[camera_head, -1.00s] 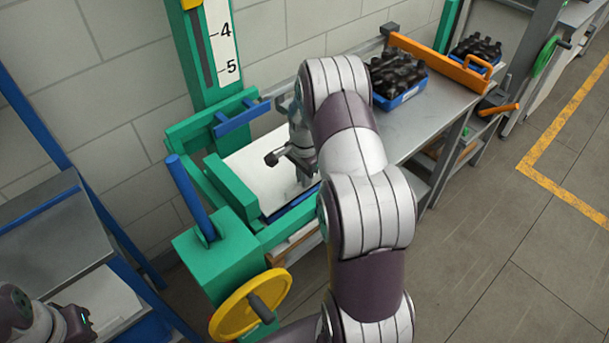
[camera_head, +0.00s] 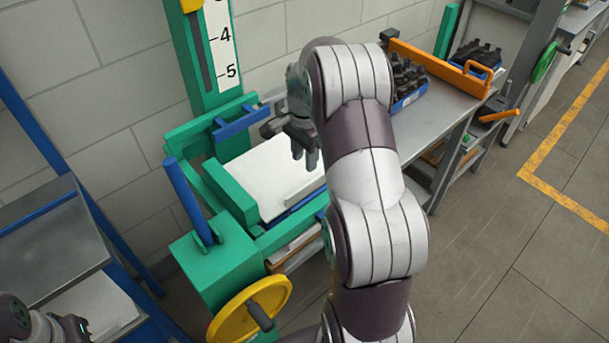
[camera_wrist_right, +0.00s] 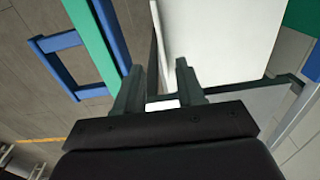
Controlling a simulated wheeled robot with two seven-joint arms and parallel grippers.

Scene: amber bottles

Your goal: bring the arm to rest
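My right gripper (camera_head: 306,158) is raised above the white plate (camera_head: 262,172) in the green frame, fingers pointing down. In the right wrist view its two fingers (camera_wrist_right: 160,85) stand apart with nothing visible held between them. My right arm fills the middle of the head view and hides part of the bench. My left gripper (camera_head: 75,326) is at the bottom left, near the grey and blue rack. It is too small and cut off to tell whether it is open.
Dark bottles (camera_head: 408,76) stand in a blue crate (camera_head: 411,98) on the metal bench (camera_head: 425,122), partly behind my arm. Another crate of bottles (camera_head: 476,54) stands beyond the orange barrier (camera_head: 440,68). A yellow handwheel (camera_head: 246,310) is at the front. The floor at right is clear.

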